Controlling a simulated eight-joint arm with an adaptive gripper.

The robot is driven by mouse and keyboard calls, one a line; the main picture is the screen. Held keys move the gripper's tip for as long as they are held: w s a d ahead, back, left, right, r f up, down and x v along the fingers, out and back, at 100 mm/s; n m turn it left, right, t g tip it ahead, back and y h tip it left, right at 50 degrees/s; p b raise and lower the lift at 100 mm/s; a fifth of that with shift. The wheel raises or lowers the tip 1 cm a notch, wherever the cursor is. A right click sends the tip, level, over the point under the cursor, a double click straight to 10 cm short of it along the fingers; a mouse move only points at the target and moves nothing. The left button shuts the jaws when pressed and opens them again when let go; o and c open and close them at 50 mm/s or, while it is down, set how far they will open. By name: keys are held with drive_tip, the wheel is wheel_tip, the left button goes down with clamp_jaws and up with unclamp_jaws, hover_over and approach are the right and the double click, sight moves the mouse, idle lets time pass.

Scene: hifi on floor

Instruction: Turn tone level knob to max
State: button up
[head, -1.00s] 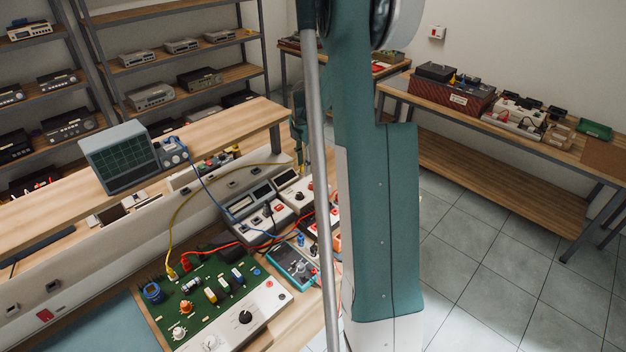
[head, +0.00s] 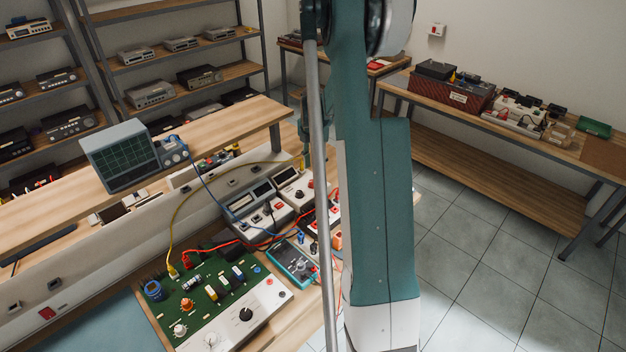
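A green circuit board unit (head: 222,300) with a pale front panel lies on the workbench at lower left. A black round knob (head: 246,314) sits on its panel, and a white dial knob (head: 211,341) sits nearer the bottom edge. I cannot read any labels, so I cannot tell which knob is the tone level. My teal arm stands upright through the middle of the view, right of the board.
A yellow cable (head: 190,205) and red leads run to the board. A teal meter (head: 295,260) and grey instruments (head: 262,205) stand beside it. An oscilloscope (head: 120,157) sits on the raised shelf. Tiled floor (head: 480,270) is clear to the right.

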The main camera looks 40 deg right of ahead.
sight(313, 181)
drive_tip(key=shift+f, duration=3.5)
drive_tip(key=c, duration=0.9)
